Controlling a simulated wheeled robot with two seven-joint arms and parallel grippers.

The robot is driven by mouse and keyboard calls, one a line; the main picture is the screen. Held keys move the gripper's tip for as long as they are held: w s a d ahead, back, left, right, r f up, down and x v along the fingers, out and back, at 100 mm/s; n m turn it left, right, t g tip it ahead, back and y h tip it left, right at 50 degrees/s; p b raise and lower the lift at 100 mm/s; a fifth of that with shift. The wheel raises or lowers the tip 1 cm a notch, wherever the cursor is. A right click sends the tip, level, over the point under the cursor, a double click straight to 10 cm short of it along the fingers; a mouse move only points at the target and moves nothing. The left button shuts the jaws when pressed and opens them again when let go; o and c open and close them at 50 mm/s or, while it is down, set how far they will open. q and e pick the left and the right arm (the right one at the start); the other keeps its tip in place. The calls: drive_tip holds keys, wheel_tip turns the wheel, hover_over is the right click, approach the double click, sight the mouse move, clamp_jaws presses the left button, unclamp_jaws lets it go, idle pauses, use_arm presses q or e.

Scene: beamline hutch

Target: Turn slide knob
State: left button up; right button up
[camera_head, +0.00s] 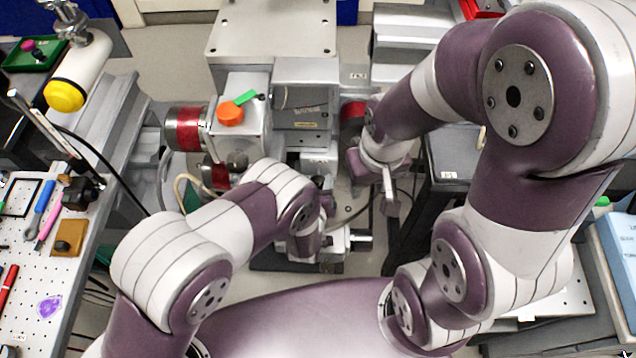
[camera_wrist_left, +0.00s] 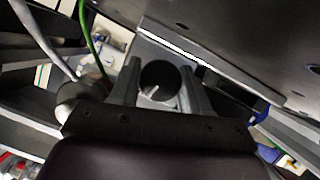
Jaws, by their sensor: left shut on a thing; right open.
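A dark round knob (camera_wrist_left: 158,82) shows in the left wrist view between the two grey fingers of my left gripper (camera_wrist_left: 160,72). The fingers are shut on it, one on each side. In the head view my left gripper (camera_head: 303,246) is low at the front of the slide assembly, and my wrist hides the gripped knob. My right gripper (camera_head: 386,192) is open to the right of the assembly. It is apart from the left one, and I see nothing in it.
The stage assembly (camera_head: 305,105) carries red-banded motors (camera_head: 184,128) and an orange cap (camera_head: 229,113). A pegboard bench (camera_head: 75,262) with tools is at left. A dark cabinet (camera_head: 455,160) stands at right. Cables hang near the left gripper, including a green one (camera_wrist_left: 86,32).

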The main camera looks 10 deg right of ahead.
use_arm(q)
drive_tip(key=m+y+b, duration=0.1)
drive_tip(key=m+y, duration=0.1)
drive_tip(key=m, duration=0.1)
drive_tip(key=shift+d+m+t+y, duration=0.1)
drive_tip(key=shift+m+t+y, duration=0.3)
drive_tip(key=m+t+y+b, duration=0.1)
drive_tip(key=m, duration=0.2)
drive_tip(key=shift+f+y, duration=0.1)
drive_tip(key=shift+y, duration=0.3)
drive_tip(key=m+y+b, duration=0.1)
drive_tip(key=m, duration=0.1)
drive_tip(key=m+t+y+b, duration=0.1)
drive_tip(key=m+b, duration=0.1)
drive_tip(key=shift+t, duration=0.3)
drive_tip(key=m+b, duration=0.1)
drive_tip(key=m, duration=0.1)
drive_tip(key=m+t+b, duration=0.1)
drive_tip(key=shift+d+m+t+y, duration=0.1)
drive_tip(key=shift+m+t+y, duration=0.2)
drive_tip(key=shift+m, duration=0.1)
drive_tip(key=o, duration=1)
